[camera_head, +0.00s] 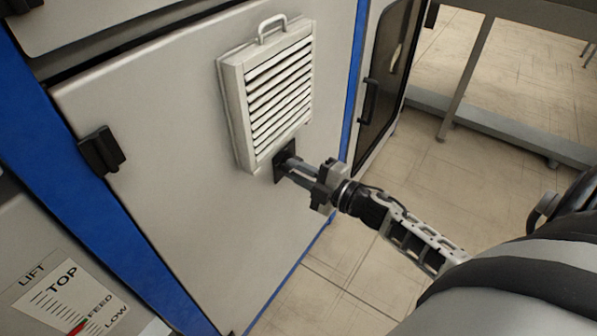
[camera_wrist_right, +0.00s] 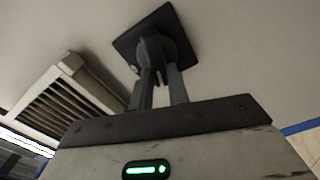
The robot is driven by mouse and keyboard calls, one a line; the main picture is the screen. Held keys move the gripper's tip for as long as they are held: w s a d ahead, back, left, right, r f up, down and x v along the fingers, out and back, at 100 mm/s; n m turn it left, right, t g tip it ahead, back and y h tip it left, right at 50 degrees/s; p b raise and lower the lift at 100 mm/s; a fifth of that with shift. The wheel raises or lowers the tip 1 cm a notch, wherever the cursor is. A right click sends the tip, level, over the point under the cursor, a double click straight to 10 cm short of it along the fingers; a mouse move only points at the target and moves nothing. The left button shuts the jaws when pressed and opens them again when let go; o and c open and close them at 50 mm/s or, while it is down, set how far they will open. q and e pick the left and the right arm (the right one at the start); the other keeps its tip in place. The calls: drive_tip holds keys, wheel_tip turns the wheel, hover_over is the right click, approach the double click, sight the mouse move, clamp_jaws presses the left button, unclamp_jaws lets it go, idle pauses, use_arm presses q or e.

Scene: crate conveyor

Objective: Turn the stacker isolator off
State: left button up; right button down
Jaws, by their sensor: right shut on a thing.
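The isolator is a small dark switch on a square black plate (camera_head: 281,169), on the pale cabinet panel just below the louvred vent. In the right wrist view its black plate (camera_wrist_right: 128,46) and round dark knob (camera_wrist_right: 152,47) show ahead of the fingers. My right gripper (camera_head: 288,170) reaches in from the right, and its fingers (camera_wrist_right: 162,80) are shut on the knob. The fingers hide part of the knob, and I cannot read its set position. My left gripper is not in view.
The louvred vent (camera_head: 278,92) with a handle on top stands out from the panel (camera_head: 150,130) just above the switch. A black latch (camera_head: 101,150) sits at the left. A lift gauge (camera_head: 70,300) is at lower left. Tiled floor (camera_head: 345,270) is open at right, below a grey frame (camera_head: 510,122).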

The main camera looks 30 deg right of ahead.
drive_tip(key=shift+f+n+b, duration=0.2)
drive_tip(key=shift+n+b, duration=0.15)
drive_tip(key=shift+n, duration=1.35)
drive_tip(key=c, duration=1.3)
unclamp_jaws()
drive_tip(key=shift+c, duration=0.2)
drive_tip(key=shift+s, duration=0.1)
drive_tip(key=v, duration=1.5)
drive_tip(key=shift+s+d, duration=0.15)
drive_tip(key=shift+s, duration=0.2)
